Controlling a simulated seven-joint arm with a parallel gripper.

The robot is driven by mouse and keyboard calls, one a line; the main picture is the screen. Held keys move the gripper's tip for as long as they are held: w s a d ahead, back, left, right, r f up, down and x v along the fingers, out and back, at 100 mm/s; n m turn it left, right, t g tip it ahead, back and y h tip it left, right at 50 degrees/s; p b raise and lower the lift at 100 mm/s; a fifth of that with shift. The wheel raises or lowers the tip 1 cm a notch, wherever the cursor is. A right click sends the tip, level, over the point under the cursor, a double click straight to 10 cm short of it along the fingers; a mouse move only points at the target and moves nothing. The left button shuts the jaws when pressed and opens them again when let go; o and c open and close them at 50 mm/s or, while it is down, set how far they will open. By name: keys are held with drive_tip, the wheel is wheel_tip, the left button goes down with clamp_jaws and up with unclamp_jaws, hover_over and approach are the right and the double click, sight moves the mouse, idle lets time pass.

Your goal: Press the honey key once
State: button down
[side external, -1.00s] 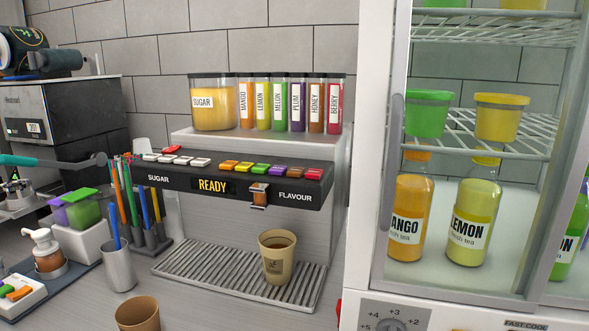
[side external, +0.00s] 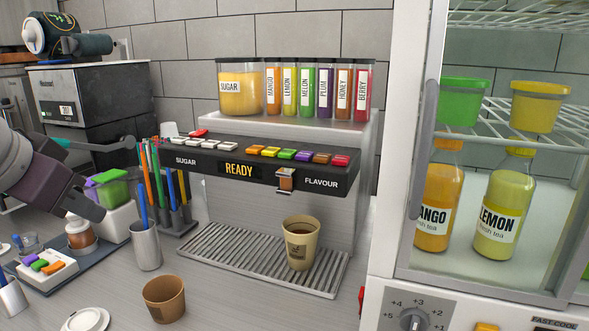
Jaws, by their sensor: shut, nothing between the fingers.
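The dispenser (side external: 300,205) has a dark sloping key panel whose display reads READY (side external: 239,170). On the FLAVOUR side is a row of coloured keys: orange, yellow, green, purple, brown and red. The brown key (side external: 322,158), second from the right, matches the place and colour of the HONEY tube (side external: 343,92) in the row above. Nothing touches the keys. A paper cup (side external: 298,253) with dark liquid stands upright on the drip grille, below the small spout. Part of my arm shows at the left edge, well left of the panel; my gripper's fingers do not show.
Pale and red keys (side external: 200,133) sit on the SUGAR side. A metal cup (side external: 146,248) and a rack (side external: 180,220) with tall coloured sticks stand left of the dispenser. An empty cup (side external: 165,300) is in front. The fridge (side external: 395,180) closes off the right side.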

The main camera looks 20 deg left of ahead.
drive_tip(key=w+d+r+t+h, duration=0.1)
drive_tip(key=w+d+r+t, duration=0.2)
drive_tip(key=w+d, duration=0.5)
drive_tip(key=w+d+r+t+h, duration=0.1)
drive_tip(key=w+d+r+t, duration=0.3)
drive_tip(key=w+d, duration=0.5)
drive_tip(key=d+r, duration=0.2)
drive_tip(key=d, duration=0.4)
drive_tip(key=shift+w+d, duration=0.2)
drive_tip(key=shift+d, duration=0.15)
hover_over(317, 166)
drive_tip(key=shift+w+a+f, duration=0.1)
drive_tip(key=shift+w+f, duration=0.05)
drive_tip(key=shift+f, duration=0.5)
drive_tip(key=shift+w+f, duration=0.15)
drive_tip(key=shift+f, duration=0.45)
drive_tip(key=f, duration=0.2)
drive_tip(key=shift+s+f, duration=0.2)
drive_tip(key=shift+f, duration=0.75)
